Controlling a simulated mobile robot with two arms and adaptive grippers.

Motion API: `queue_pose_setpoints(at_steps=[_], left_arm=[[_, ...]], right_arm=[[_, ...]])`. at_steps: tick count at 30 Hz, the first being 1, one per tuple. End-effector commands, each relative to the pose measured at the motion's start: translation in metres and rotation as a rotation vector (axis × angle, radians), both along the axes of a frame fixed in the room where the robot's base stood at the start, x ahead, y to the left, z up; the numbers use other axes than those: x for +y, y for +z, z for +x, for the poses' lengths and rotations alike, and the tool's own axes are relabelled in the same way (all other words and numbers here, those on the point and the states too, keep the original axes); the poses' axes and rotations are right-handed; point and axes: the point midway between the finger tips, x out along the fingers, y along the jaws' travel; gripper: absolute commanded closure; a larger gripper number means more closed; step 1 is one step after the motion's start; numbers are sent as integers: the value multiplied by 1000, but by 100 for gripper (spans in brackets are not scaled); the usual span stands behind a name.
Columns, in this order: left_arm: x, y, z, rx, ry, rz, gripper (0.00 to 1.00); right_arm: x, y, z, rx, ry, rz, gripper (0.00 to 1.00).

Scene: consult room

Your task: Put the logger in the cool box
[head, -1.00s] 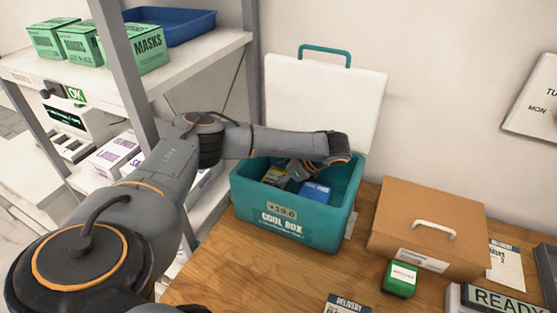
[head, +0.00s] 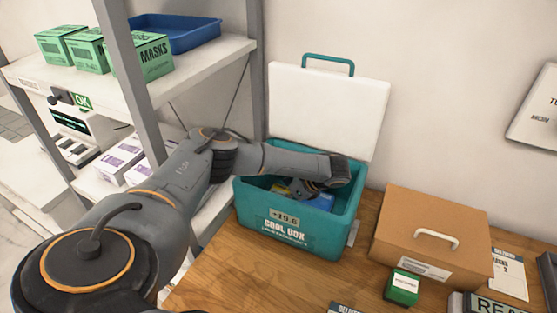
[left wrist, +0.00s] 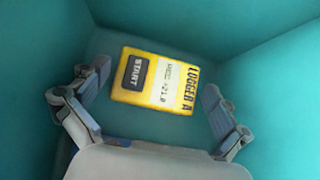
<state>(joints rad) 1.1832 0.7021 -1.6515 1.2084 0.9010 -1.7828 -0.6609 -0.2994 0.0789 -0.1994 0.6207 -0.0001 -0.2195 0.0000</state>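The yellow logger (left wrist: 156,80), marked "LOGGER A" with a dark START button, lies inside the teal cool box (left wrist: 270,75) in the left wrist view. In the head view the cool box (head: 293,233) stands open on the wooden table, its white lid (head: 328,108) raised. My left gripper (head: 298,188) reaches down inside it. In the wrist view its fingers (left wrist: 152,92) are spread on either side of the logger, with gaps to it. My right gripper is not in view.
A blue pack (head: 321,202) lies in the cool box. A cardboard box (head: 430,233) and a small green box (head: 403,288) stand to the right. A shelf (head: 205,58) with green mask boxes (head: 150,57) and a blue tray (head: 185,35) is at the left.

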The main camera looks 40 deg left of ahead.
Motion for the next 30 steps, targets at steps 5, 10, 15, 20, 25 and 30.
queue_pose_setpoints(at_steps=[5,10,15,20,25,30], left_arm=[[0,2,0,-1,-1,0,0],[-11,12,4,-4,-1,-2,0],[-36,36,12,-5,-4,-3,0],[-58,66,20,-5,-4,1,0],[-75,83,24,-2,-2,1,0],[-81,88,26,0,0,0,0]], right_arm=[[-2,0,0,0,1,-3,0],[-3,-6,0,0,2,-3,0],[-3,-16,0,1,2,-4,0],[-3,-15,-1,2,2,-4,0],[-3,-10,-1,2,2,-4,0],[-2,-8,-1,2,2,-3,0]])
